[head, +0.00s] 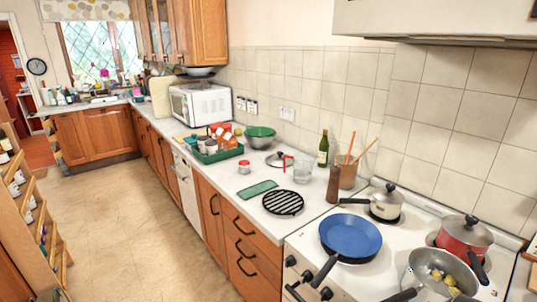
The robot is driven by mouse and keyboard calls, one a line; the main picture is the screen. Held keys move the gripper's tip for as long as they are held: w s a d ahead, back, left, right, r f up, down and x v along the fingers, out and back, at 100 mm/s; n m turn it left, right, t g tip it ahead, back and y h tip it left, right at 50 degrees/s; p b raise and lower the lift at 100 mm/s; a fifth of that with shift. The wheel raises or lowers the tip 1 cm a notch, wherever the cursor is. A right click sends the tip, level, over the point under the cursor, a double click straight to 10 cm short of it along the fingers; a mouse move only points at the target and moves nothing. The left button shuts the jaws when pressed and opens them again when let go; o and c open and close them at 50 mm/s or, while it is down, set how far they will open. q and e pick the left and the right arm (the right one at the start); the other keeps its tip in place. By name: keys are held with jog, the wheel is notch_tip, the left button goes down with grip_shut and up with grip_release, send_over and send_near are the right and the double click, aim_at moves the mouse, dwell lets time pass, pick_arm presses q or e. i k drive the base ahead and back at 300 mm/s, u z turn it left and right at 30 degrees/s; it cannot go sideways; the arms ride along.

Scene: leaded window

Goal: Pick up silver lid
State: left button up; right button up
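A silver lid (274,160) with a dark knob lies on the white counter, near the tiled wall. It is between the green bowl (260,138) and a clear glass (303,171). A small red object (285,164) stands at its right edge and covers part of it. Two more lids show on the stove: one on the small pale pot (385,203) and one on the red pot (463,236). Neither of my grippers is in view.
A green tray (214,156) of jars, a red-lidded jar (244,167), a green board (257,190) and a black round rack (283,203) are on the counter. A bottle (323,149) and utensil pot (347,172) stand right. The stove holds a blue pan (350,237). The floor (150,215) is clear.

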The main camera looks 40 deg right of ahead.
aim_at(274, 160)
jog(key=i, duration=2.95)
jog(key=z, duration=3.6)
